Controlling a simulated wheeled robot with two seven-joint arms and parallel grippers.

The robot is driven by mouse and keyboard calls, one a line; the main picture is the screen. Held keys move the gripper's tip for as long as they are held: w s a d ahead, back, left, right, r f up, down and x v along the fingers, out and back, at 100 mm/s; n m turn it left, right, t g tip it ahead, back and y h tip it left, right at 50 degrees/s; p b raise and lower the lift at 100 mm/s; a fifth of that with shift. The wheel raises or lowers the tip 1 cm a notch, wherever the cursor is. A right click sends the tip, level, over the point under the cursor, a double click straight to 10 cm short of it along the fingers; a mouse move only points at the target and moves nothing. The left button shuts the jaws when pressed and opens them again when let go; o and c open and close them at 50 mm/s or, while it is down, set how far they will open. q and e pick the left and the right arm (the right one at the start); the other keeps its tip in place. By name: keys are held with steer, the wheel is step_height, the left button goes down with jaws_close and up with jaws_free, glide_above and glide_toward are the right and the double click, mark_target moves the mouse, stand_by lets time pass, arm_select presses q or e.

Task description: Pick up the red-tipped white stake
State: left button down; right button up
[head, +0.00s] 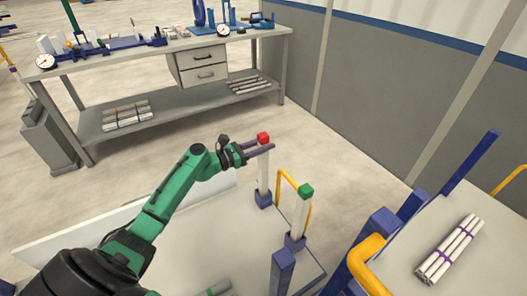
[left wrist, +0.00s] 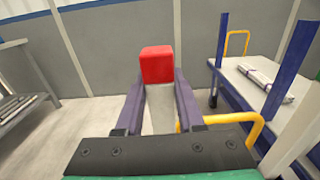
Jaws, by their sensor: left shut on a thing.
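The red-tipped white stake (head: 263,172) stands upright, its lower end at a blue socket (head: 263,199) on the pale cart's corner. Its red tip (head: 263,138) sticks up above my fingers. My left gripper (head: 261,151) reaches in from the left and is shut on the stake just below the tip. In the left wrist view the red tip (left wrist: 157,65) is straight ahead, with the white shaft (left wrist: 160,112) between the two purple fingers. I cannot tell whether the stake is seated in the socket. My right gripper is not in view.
A green-tipped white stake (head: 299,217) stands in another blue socket to the right. A yellow rail (head: 284,178) rises close behind. A second cart (head: 415,235) at the right holds bundled white pipes (head: 450,248). A workbench (head: 170,50) stands at the back; floor between is clear.

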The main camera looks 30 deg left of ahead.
arm_select(q)
step_height(320, 180, up, 28)
steer(key=p, duration=1.6)
steer(key=shift+f, duration=0.25)
